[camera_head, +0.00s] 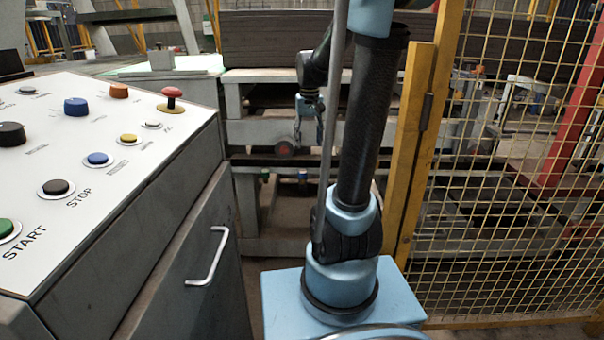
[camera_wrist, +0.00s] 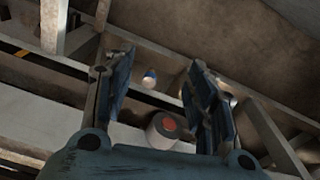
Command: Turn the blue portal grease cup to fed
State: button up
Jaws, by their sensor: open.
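A small blue cup also shows low on the grey frame in the head view (camera_head: 302,175), below my gripper. Its exact setting is too small to read. My gripper (camera_wrist: 163,57) is open and empty, with its fingers apart on either side of the cup in the picture and not seen touching it. In the head view my gripper (camera_head: 308,127) points down in front of the grey portal frame.
A grey cylinder with a red-orange face (camera_wrist: 168,128) sits near my right finger; it also shows in the head view (camera_head: 284,147). A small green cup (camera_head: 264,176) is left of the blue one. Grey beams (camera_head: 262,131) surround them. A control console (camera_head: 110,170) stands left, yellow mesh fence (camera_head: 490,160) right.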

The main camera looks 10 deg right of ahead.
send_over(303, 171)
notch_tip(303, 171, down, 3)
jog(key=shift+g, duration=0.4)
notch_tip(303, 171, down, 17)
jog(key=shift+w+a+f, duration=0.1)
jog(key=shift+f, duration=0.1)
dwell(0.3)
jog(key=c, duration=1.1)
